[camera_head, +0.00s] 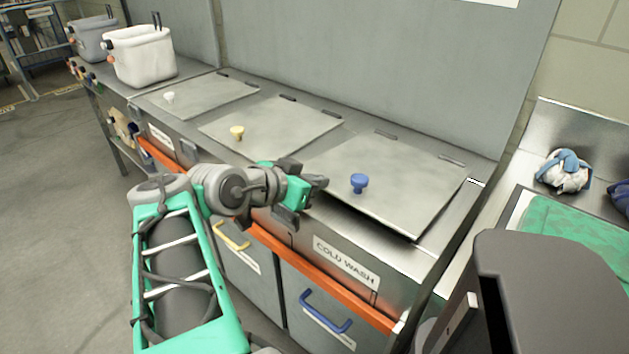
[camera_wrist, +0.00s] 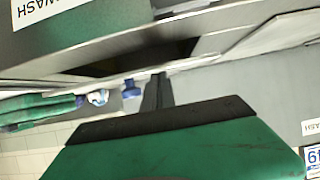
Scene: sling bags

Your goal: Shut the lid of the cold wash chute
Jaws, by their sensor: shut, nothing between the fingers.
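The cold wash lid (camera_head: 395,187) is a flat metal plate with a blue knob (camera_head: 359,183), hinged at the back. Its front edge stands slightly raised, with a dark gap below it. The chute front (camera_head: 345,262) carries the COLD WASH label. In the wrist view, which is upside down, the dark gap (camera_wrist: 190,48) shows between chute front and lid, with the blue knob (camera_wrist: 131,89) beyond. My gripper (camera_head: 319,184) is shut and empty at the lid's left front edge. Its fingers (camera_wrist: 158,92) also show in the wrist view. I cannot tell whether they touch the lid.
Lids with a yellow knob (camera_head: 237,132) and a white knob (camera_head: 169,97) lie flat to the left. An orange rail (camera_head: 330,284) runs along the front. White (camera_head: 144,55) and grey bags stand back left. A green cloth (camera_head: 580,232) lies on the right counter.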

